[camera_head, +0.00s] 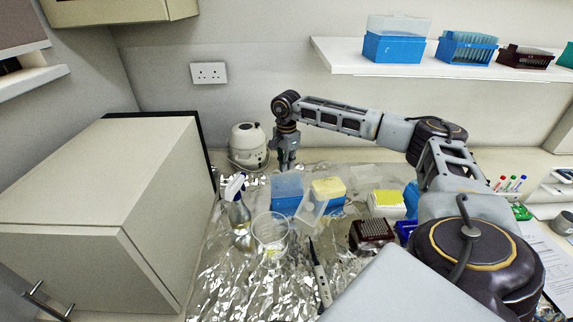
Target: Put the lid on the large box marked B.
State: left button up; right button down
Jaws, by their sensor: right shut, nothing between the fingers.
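Several tip boxes stand on the foil-covered bench, and I cannot read a letter B on any of them. A blue box (287,204) in the middle has a translucent bluish cover (287,184) over it. Just right of it is a blue box with yellow contents (328,187), with a clear lid-like piece (312,208) tilted at its front left. Another pale box with a yellow top (386,199) stands further right. My right gripper (285,167) is shut and empty, pointing down above and behind the covered blue box. My left gripper is not in view.
A spray bottle (239,212) and a clear beaker (270,230) stand left of the boxes. A dark red tip rack (371,233) and a pipette (320,275) are in front. A white round appliance (248,142) is behind, and a large cabinet (100,190) bounds the left.

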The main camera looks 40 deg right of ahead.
aim_at(287, 179)
jog(key=shift+f, duration=0.1)
jog(key=shift+f+b, duration=1.15)
jog(key=shift+f, duration=0.55)
jog(key=shift+f, duration=0.45)
jog(key=shift+r, duration=0.2)
jog(key=shift+r+p, duration=1.35)
jog(key=shift+r, duration=1)
jog(key=shift+a+f, duration=0.15)
